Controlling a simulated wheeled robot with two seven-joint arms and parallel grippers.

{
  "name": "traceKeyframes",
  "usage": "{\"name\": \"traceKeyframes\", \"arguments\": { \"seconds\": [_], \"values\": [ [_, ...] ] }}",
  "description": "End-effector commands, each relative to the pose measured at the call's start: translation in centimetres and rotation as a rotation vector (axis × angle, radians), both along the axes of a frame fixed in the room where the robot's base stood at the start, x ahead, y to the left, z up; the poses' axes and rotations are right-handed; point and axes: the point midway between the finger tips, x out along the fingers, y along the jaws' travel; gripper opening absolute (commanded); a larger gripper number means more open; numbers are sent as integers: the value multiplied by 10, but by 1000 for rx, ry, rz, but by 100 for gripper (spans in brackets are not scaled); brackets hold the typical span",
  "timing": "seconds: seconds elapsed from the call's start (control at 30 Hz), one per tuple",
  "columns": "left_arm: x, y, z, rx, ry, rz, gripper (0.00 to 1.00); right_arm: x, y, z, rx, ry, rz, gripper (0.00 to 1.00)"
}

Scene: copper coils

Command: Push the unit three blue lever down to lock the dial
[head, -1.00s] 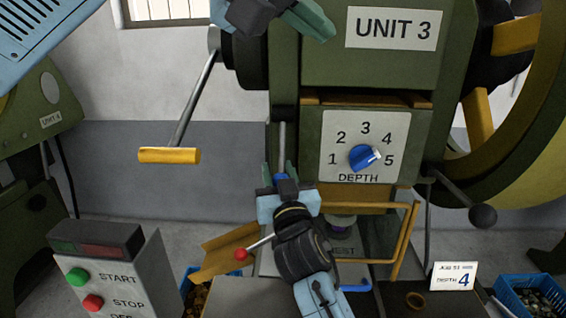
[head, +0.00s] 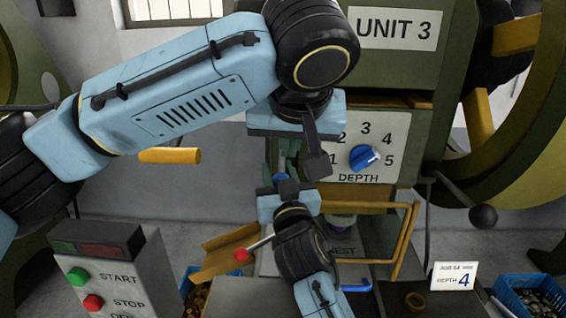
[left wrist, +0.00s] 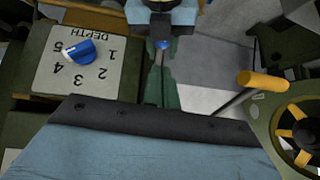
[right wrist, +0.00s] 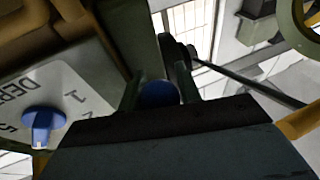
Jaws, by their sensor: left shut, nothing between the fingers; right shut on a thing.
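The blue lever's knob (head: 281,178) shows at the left front of unit three, left of the depth dial (head: 363,158). My right gripper (head: 286,180) reaches up from below and is shut on the knob, which shows between its fingers in the right wrist view (right wrist: 158,94). My left gripper (head: 290,155) is shut and empty, just above the right one. Its green fingers (left wrist: 163,92) are close to the lever in the left wrist view, where the blue knob (left wrist: 162,43) also shows; contact cannot be told. The dial's white tip points right, near 4 and 5.
A yellow-handled crank (head: 168,156) is partly behind my left arm. A red-knobbed lever (head: 242,254) is beside my right wrist. A yellow guard rail (head: 402,240) and a black ball lever (head: 483,216) are at right. The card (head: 453,275) reads depth 4.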

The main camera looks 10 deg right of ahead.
Motion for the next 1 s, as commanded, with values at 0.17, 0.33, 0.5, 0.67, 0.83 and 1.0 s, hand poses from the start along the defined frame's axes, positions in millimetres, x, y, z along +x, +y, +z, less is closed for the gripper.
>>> {"name": "traceKeyframes", "arguments": {
  "seconds": [0.17,0.33,0.5,0.67,0.83,1.0],
  "values": [
    [25,0,-32,1,2,2,0,1,-3,-2,-2,5,-7,0],
    [47,0,-54,0,1,2,0,1,-3,-2,-1,5,-6,0],
    [63,0,-65,-1,0,2,0,1,-3,-2,-1,5,-6,0],
    [68,0,-69,-2,0,-1,0,1,-3,-2,-1,5,-6,0],
    [69,0,-69,-2,0,-1,0,1,-3,-2,-1,5,-6,0],
    [69,0,-70,-1,1,-1,0,1,-3,-2,-1,5,-6,0]
  ]
}}
